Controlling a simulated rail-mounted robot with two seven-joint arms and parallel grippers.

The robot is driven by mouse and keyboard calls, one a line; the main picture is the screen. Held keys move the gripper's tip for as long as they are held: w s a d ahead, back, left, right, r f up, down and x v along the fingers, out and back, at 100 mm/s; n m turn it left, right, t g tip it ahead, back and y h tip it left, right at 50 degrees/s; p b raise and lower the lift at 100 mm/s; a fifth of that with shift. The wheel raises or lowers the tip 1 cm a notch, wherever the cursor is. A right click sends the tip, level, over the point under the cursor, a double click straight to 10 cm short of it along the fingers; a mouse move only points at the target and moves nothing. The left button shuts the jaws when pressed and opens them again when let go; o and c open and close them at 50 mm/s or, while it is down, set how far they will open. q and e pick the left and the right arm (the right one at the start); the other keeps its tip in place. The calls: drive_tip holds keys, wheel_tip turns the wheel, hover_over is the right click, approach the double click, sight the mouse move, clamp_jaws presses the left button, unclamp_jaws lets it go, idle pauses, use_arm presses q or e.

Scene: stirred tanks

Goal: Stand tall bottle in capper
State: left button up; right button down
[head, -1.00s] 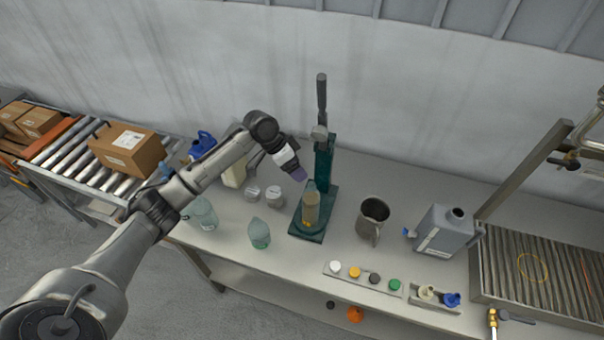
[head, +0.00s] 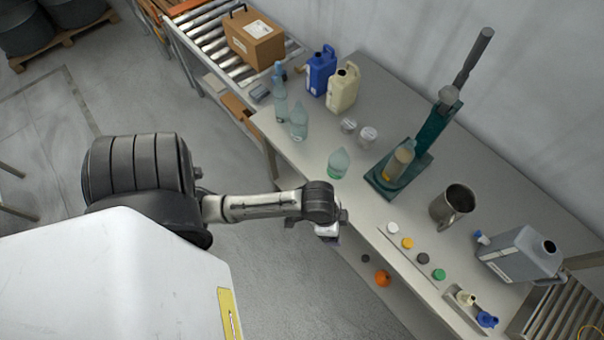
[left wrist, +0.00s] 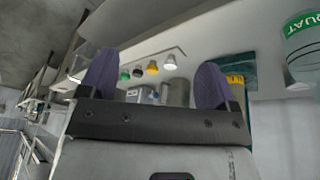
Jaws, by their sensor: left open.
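The green capper (head: 437,127) stands on the bench with its dark lever raised. My left gripper (head: 328,235) is open and empty at the bench's front edge, well apart from the bottle and capper. Its two purple fingers (left wrist: 156,80) show in the left wrist view with nothing between them. Part of the capper's green base (left wrist: 240,75) shows beyond the right finger there. My right gripper is out of view.
Clear greenish bottles (head: 338,163) stand left of the capper, with blue (head: 320,70) and cream jugs (head: 343,88) behind. A metal jug (head: 453,206), a cap strip (head: 412,258) and a grey canister (head: 522,255) stand to the right. The floor before the bench is open.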

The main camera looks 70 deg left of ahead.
use_arm(q)
drive_tip(key=s+r+n+y, duration=0.1)
drive_tip(key=s+r+n, duration=0.1)
drive_tip(key=s, duration=0.7)
drive_tip(key=shift+r+n+y, duration=0.3)
drive_tip(key=shift+r+y, duration=0.05)
drive_tip(key=shift+y, duration=0.05)
drive_tip(key=shift+s, duration=0.1)
idle(0.4)
